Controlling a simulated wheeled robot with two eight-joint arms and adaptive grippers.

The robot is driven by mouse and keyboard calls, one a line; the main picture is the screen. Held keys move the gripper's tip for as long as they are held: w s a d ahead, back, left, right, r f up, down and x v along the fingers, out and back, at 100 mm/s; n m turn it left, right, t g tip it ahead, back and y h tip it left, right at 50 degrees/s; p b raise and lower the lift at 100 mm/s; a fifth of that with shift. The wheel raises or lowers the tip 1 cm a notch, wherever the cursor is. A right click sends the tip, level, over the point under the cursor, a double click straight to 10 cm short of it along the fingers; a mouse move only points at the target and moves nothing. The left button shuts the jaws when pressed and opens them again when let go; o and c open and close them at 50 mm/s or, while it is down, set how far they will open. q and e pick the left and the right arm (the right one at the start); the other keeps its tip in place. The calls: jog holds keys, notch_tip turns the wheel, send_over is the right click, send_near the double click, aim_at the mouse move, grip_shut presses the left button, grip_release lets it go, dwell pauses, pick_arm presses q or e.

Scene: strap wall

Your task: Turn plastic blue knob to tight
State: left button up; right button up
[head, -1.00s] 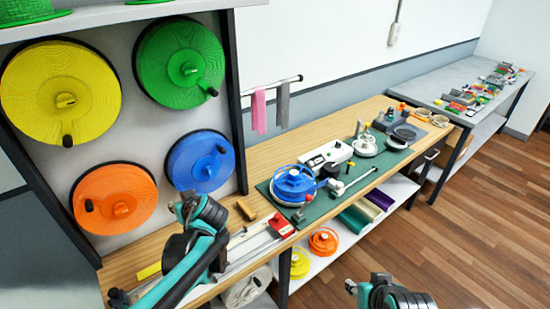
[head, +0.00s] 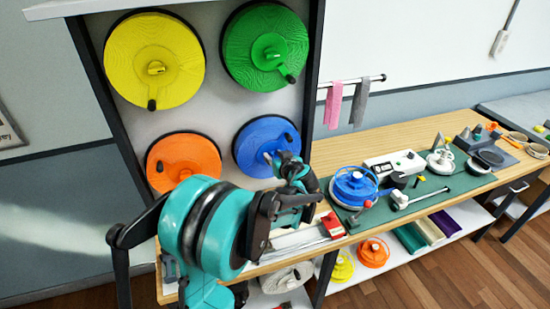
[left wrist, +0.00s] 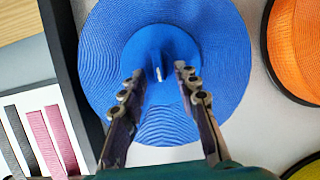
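Contact cannot be told. In the head view, my left gripper (head: 272,160) is in front of the reel's lower right and hides part of it. My right gripper is out of view.
Yellow (head: 155,60), green (head: 265,47) and orange (head: 183,162) reels hang close by on the panel. Its dark right frame post (head: 312,95) stands beside the blue reel. Below, the wooden workbench (head: 370,145) carries a green mat (head: 430,185) with several tools.

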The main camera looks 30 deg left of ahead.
pick_arm(q)
jog(key=shift+r, duration=0.1)
grip_shut()
dwell(0.3)
jog(key=m, duration=0.1)
jog(key=m+g+y+b, duration=0.1)
jog(key=shift+w+d+m, duration=0.25)
jog(key=shift+m, duration=0.05)
jog(key=m+y+b, duration=0.2)
jog(key=m, duration=0.1)
jog(key=f+m+g+y+b, duration=0.1)
jog(key=m+y+b, duration=0.1)
jog(key=m, duration=0.2)
jog(key=w+f+m+g+y+b, duration=0.1)
jog(key=m+b, duration=0.1)
jog(key=m, duration=0.1)
jog(key=shift+d+m+y, duration=0.4)
jog(key=shift+b, duration=0.3)
dwell(0.3)
